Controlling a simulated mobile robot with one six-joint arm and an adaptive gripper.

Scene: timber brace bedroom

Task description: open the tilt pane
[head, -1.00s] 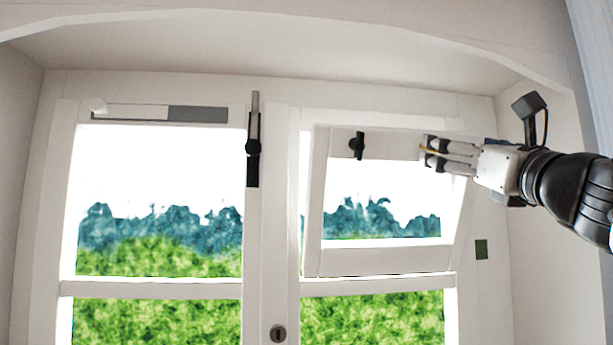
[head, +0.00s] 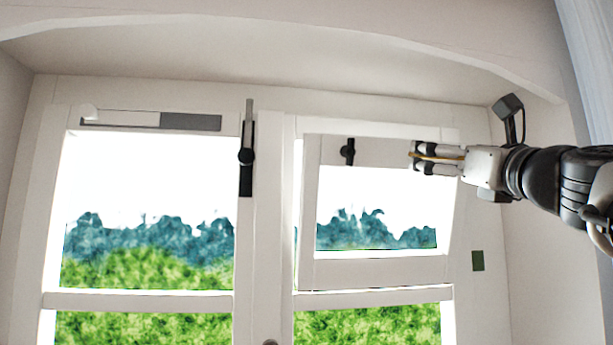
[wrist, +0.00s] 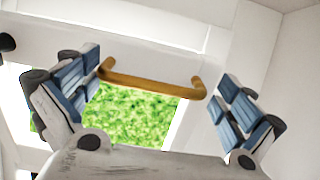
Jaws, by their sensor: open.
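The tilt pane (head: 325,272) is the white-framed upper right window pane. It stands at a slant to its frame, with a gap showing along its left side. A black catch (head: 347,151) sits on its top rail. My gripper (head: 418,158) is at the right of that top rail. In the wrist view my gripper (wrist: 155,100) is open, its blue-grey pads on either side of a golden-brown bar handle (wrist: 150,83). The handle's left end is close to the left pad; contact is unclear. In the head view the fingers mostly hide the handle.
A white post with a black upright bolt (head: 246,160) divides the windows. A left window (head: 52,220) has a grey-and-white strip (head: 190,121) above it. The white recess wall (head: 535,230) is close on the right, and an arched edge (head: 300,22) runs overhead.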

